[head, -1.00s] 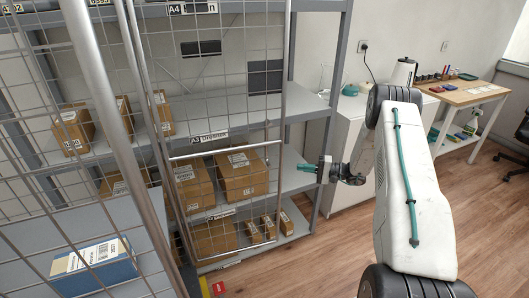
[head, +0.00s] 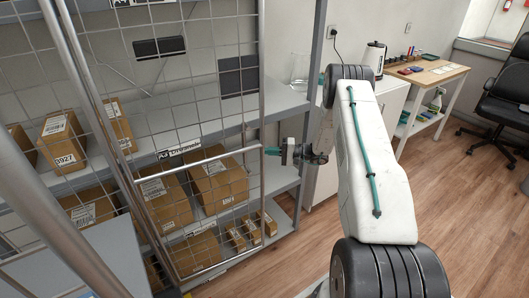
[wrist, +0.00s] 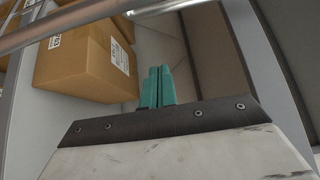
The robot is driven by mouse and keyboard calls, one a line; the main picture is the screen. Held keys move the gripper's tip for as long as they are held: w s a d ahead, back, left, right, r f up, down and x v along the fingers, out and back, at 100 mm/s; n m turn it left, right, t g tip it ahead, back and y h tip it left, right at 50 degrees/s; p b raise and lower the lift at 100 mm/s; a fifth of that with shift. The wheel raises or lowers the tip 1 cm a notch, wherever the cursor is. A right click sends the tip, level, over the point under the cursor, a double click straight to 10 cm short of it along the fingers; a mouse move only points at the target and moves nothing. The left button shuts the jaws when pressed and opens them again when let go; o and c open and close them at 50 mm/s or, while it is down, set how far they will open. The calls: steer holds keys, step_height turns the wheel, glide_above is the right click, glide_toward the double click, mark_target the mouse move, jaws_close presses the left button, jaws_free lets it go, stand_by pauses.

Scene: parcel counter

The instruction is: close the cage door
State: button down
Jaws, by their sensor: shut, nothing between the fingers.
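The cage door (head: 262,95) is a wire-mesh panel with a grey metal frame and a lower crossbar, in front of the shelves in the head view. My gripper (head: 272,151), with teal fingers, is just right of the door's right frame edge, at about the crossbar's height. It looks close to the edge, but I cannot tell whether it touches. In the wrist view the teal fingers (wrist: 157,72) are together with nothing between them. A metal bar (wrist: 75,27) crosses the top left of that view, probably part of the door frame.
Shelves behind the mesh hold several cardboard boxes (head: 216,184); one box (wrist: 78,65) shows near the fingers in the wrist view. A thick metal post (head: 72,80) stands at left. A wooden table (head: 432,74) and black chair (head: 504,95) are at right. The floor (head: 455,210) there is clear.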

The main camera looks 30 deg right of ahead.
steer(key=a, duration=0.8)
steer(key=shift+w, duration=0.45)
steer(key=shift+s, duration=0.1)
